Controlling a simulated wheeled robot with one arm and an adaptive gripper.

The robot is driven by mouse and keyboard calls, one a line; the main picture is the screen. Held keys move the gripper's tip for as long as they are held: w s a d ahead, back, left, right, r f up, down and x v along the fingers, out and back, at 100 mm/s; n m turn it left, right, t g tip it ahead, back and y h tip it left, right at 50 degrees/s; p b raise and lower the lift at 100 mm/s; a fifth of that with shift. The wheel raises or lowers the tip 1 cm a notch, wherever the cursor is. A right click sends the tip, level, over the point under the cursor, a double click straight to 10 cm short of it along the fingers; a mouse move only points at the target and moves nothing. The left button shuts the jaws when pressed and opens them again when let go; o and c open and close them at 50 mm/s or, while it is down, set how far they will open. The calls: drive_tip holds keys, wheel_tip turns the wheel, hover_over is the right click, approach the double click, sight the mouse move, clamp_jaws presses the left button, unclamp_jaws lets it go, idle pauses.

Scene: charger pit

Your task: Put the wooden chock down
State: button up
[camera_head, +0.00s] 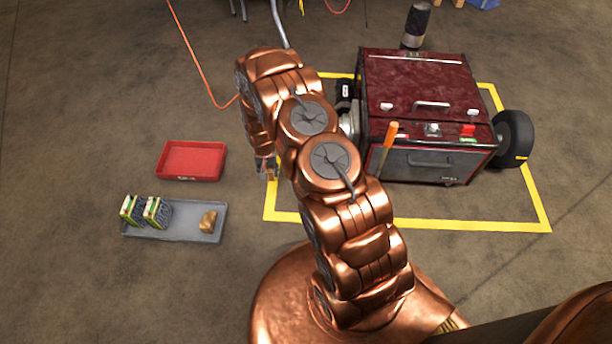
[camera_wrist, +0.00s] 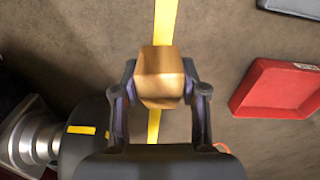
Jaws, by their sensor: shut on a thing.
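The wooden chock (camera_wrist: 160,75) is a tan-brown block in the middle of the wrist view. My gripper (camera_wrist: 160,88) is shut on it, with one finger on each side. The yellow floor line (camera_wrist: 165,20) runs behind the chock, and I cannot tell how high the chock is above the floor. In the head view my gripper (camera_head: 266,168) is small and partly hidden by my arm, left of the red cart (camera_head: 415,85) and near the left yellow line. A second tan block (camera_head: 208,222) lies at the right end of the grey tray (camera_head: 185,237).
A dark tyre (camera_wrist: 85,140) with a yellow mark is close at lower left in the wrist view. An empty red tray (camera_head: 190,160) stands left of my gripper. Green-and-white boxes (camera_head: 143,211) stand in the grey tray. An orange cable (camera_head: 200,73) lies behind. Bare floor surrounds the trays.

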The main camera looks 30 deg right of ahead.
drive_tip(key=shift+m, duration=0.8)
drive_tip(key=s+f, duration=0.2)
drive_tip(key=f, duration=0.1)
drive_tip(key=s+f, duration=0.2)
drive_tip(key=f, duration=0.1)
drive_tip(key=s+d+f, duration=0.1)
drive_tip(key=s+f, duration=0.1)
drive_tip(key=f, duration=0.1)
drive_tip(key=shift+s+f, duration=0.1)
drive_tip(key=shift+f, duration=0.05)
drive_tip(key=shift+d+f, duration=0.2)
drive_tip(key=w+d+b, duration=0.1)
drive_tip(key=d, duration=0.4)
drive_tip(key=w+d+f+b, duration=0.1)
drive_tip(key=w+d+b, duration=0.1)
drive_tip(key=d, duration=0.2)
drive_tip(key=w+d+b, duration=0.1)
drive_tip(key=w+d, duration=0.1)
drive_tip(key=d, duration=0.3)
drive_tip(key=shift+w+d+f+b, duration=0.2)
drive_tip(key=shift+d+b, duration=0.1)
drive_tip(key=shift+b, duration=0.1)
drive_tip(key=shift+f+b, duration=0.85)
drive_tip(key=shift+f, duration=1)
drive_tip(key=shift+r, duration=0.1)
drive_tip(key=o, duration=1.2)
